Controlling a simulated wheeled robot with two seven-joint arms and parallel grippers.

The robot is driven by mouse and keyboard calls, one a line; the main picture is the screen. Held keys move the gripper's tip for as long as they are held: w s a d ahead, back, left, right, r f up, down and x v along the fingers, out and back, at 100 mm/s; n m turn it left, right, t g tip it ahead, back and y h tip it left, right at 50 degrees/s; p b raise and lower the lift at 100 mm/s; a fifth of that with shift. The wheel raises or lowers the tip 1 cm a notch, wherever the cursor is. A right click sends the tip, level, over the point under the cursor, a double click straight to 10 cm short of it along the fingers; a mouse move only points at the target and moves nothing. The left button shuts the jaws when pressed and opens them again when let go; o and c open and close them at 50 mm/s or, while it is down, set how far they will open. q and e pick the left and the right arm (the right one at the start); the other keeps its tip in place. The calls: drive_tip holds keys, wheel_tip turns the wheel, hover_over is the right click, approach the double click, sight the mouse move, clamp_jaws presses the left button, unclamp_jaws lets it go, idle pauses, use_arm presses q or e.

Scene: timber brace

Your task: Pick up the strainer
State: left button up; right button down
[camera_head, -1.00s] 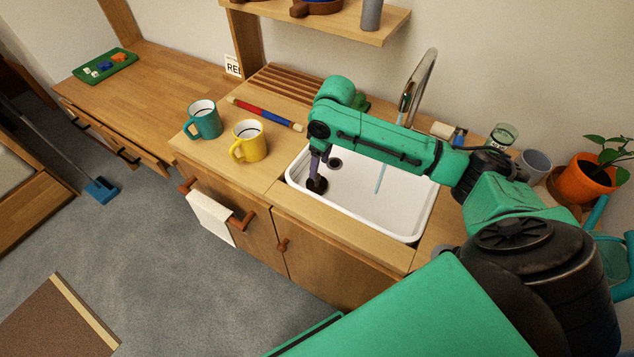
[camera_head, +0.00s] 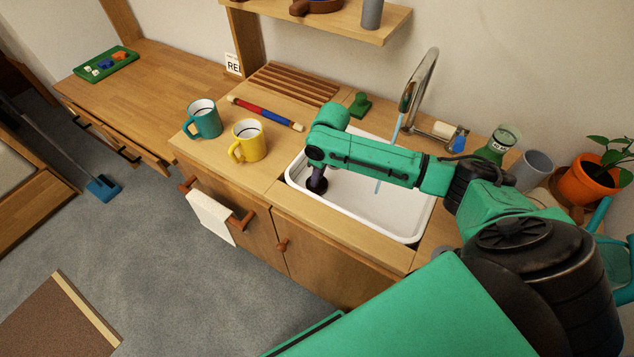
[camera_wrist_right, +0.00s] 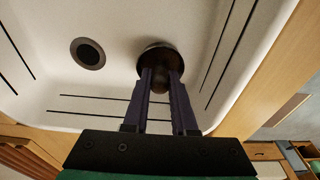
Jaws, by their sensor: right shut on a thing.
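The strainer (camera_head: 317,185) is a small, dark round piece low in the white sink (camera_head: 400,227), near its front left corner. In the right wrist view the strainer (camera_wrist_right: 156,48) shows as a dark disc with a knob towards me. My right gripper (camera_wrist_right: 161,75) points down into the sink, its two dark fingers closed on the strainer's knob. In the head view the arm hides most of the fingers. I cannot tell whether the strainer touches the sink floor. The round drain (camera_wrist_right: 88,53) lies open beside it. My left gripper is not in view.
A yellow mug (camera_head: 249,141) and a teal mug (camera_head: 203,119) stand left of the sink. The faucet (camera_head: 418,84) rises behind it, with a thin blue streak below its spout.

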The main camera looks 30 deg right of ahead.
drive_tip(key=shift+r, duration=0.1)
wheel_tip(320, 180, up, 20)
drive_tip(key=shift+p, duration=0.35)
drive_tip(key=shift+f, duration=0.2)
idle(0.3)
